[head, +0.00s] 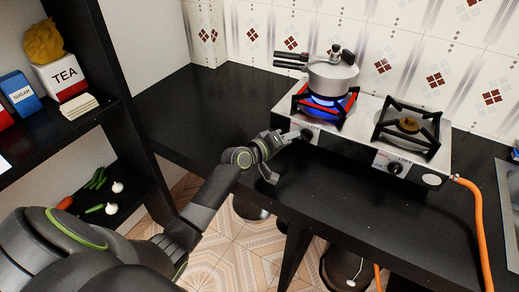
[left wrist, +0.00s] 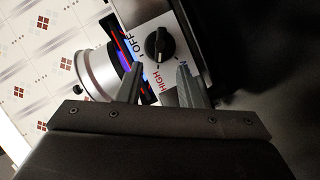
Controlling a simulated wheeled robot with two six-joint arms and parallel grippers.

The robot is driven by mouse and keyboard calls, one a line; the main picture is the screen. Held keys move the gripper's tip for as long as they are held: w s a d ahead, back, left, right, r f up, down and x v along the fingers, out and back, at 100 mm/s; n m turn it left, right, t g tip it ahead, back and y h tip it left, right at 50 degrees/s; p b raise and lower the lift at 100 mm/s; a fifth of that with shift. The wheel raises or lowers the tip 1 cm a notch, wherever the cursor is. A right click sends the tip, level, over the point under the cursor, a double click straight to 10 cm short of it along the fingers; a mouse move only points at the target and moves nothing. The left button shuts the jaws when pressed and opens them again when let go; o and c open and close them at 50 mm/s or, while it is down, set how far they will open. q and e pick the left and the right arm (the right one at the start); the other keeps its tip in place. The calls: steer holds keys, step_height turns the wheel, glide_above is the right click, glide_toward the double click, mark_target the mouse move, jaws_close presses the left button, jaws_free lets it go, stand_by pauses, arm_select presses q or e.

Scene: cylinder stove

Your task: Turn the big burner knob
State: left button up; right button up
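The two-burner stove (head: 362,133) stands on the black counter. Blue flame (head: 322,106) shows under a silver pot (head: 332,78) on its left burner. The left burner's black knob (head: 307,134) is on the front panel, partly hidden by my gripper. In the left wrist view this knob (left wrist: 160,44) shows between the printed words OFF and HIGH. My left gripper (head: 284,156) is open and empty in front of it. In the left wrist view its fingertips (left wrist: 159,70) lie either side of the knob's line, apart from it. My right gripper is out of view.
The right burner (head: 408,124) is bare, with its own knob (head: 395,168) below. An orange hose (head: 478,225) runs from the stove's right end. The counter left of the stove is clear.

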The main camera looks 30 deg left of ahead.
arm_select(q)
steer(key=v, duration=1.4)
steer(key=s+d+f+m+g+y, duration=0.25)
steer(key=s+f+m+g, duration=0.2)
steer(key=s+f, duration=0.55)
steer(key=s+a+f+m+g+y, duration=0.1)
steer(key=s+a+g+y, duration=0.15)
steer(key=s, duration=0.75)
steer(key=s+a+f+m+g+y, duration=0.1)
steer(key=s+f+m+g+y, duration=0.2)
steer(key=s, duration=0.7)
step_height(320, 180, down, 24)
steer(key=a+n+g, duration=0.1)
steer(key=a+g, duration=0.1)
steer(key=s+d+f+g+h, duration=0.1)
steer(key=s+f, duration=1.4)
steer(key=shift+d, duration=0.15)
